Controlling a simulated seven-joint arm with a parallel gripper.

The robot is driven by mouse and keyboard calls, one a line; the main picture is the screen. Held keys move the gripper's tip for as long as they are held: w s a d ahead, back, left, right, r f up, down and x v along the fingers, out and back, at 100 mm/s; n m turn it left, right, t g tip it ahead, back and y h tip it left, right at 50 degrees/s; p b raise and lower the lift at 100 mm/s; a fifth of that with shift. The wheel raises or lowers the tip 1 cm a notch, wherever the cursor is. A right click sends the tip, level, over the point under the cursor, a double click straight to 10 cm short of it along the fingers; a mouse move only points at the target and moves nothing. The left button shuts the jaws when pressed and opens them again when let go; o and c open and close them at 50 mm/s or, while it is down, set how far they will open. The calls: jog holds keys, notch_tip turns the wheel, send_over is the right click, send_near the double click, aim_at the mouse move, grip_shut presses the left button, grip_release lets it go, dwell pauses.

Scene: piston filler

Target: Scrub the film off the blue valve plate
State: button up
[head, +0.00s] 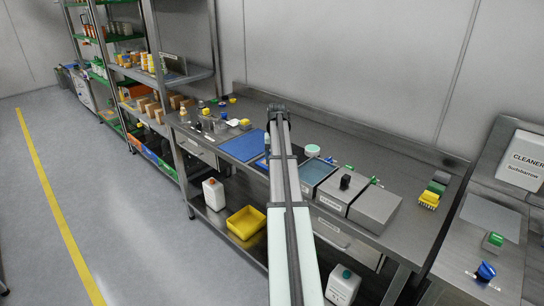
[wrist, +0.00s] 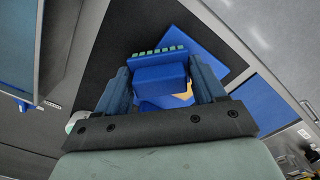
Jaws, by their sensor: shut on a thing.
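My gripper (wrist: 160,76) is shut on a blue scrubbing brush (wrist: 158,81), whose row of teal bristles shows beyond the block. The blue valve plate (wrist: 203,48) lies behind and below the brush on a dark surface. A small yellowish patch (wrist: 187,91) shows on it beside the brush. The brush and fingers hide much of the plate, and I cannot tell whether the bristles touch it. In the head view my arm covers the brush and most of the plate; a blue edge (head: 262,162) shows just left of the arm.
A blue mat (head: 243,146) lies left of my arm on the steel bench. A tray of bluish liquid (head: 317,171) and grey boxes stand to the right. Green, grey and yellow brushes (head: 430,198) sit further right.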

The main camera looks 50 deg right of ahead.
jog(key=shift+w, duration=3.7)
jog(key=shift+d, duration=0.4)
jog(key=shift+s+a, duration=0.25)
jog(key=shift+s, duration=3.7)
jog(key=w, duration=0.8)
jog(key=shift+w+d, duration=0.1)
jog(key=shift+d, duration=0.05)
jog(key=r, duration=0.2)
jog(key=shift+s+r, duration=0.2)
jog(key=shift+r, duration=0.1)
notch_tip(320, 180, up, 6)
jog(key=shift+f, duration=0.2)
